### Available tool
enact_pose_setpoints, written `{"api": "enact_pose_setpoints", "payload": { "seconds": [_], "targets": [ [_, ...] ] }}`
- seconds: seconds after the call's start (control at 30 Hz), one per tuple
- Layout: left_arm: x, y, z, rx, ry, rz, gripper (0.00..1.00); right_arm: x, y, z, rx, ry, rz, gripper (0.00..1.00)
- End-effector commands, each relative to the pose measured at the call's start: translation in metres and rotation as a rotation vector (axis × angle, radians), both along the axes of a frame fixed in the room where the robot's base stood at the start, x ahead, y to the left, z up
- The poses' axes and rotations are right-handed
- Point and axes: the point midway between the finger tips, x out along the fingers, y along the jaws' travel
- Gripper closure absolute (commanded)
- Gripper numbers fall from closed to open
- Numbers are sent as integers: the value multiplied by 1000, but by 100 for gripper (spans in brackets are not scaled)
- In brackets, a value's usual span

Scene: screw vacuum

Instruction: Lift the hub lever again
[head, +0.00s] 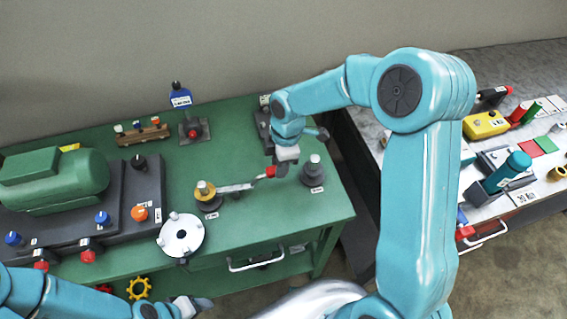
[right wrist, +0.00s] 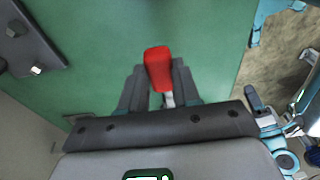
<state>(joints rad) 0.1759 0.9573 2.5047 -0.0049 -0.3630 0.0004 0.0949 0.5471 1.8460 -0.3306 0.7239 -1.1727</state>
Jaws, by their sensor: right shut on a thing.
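A pale lever (head: 236,187) with a red tip (head: 270,172) reaches right from a post with a yellow base (head: 207,200) on the green bench. I take it as the hub lever. My right gripper (head: 274,168) is at its red end. In the right wrist view the red handle (right wrist: 158,66) sits between the two fingers, and the gripper is shut on it. The rest of the lever is mostly hidden there. My left gripper (head: 187,306) is low at the front of the bench; its jaws are too unclear to tell.
A dark post (head: 313,170) stands just right of the lever. A white disc with pegs (head: 181,236) lies in front of the yellow base. A green motor (head: 60,180) fills the bench's left. A grey table (head: 500,150) with parts stands right, across a gap.

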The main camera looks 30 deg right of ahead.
Motion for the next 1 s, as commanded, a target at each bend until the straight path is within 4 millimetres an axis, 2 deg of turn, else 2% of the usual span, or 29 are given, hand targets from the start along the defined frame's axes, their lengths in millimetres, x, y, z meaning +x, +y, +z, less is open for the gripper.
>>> {"api": "enact_pose_setpoints", "payload": {
  "seconds": [0.03,0.2,0.57,0.6,0.63,0.67,1.0],
  "targets": [
    [0,0,3,0,0,0,40,2,6,8,-37,7,10,100],
    [0,0,4,0,0,0,40,3,12,18,-138,33,5,100],
    [0,0,4,0,0,0,40,4,12,21,-159,36,-1,100],
    [0,0,4,0,0,0,40,4,12,21,-158,36,-1,55],
    [0,0,4,0,0,0,40,4,12,21,-158,35,-1,46],
    [0,0,4,0,0,0,40,4,12,21,-158,36,-1,43],
    [0,0,4,0,0,0,40,4,12,24,-158,36,-1,43]
  ]
}}
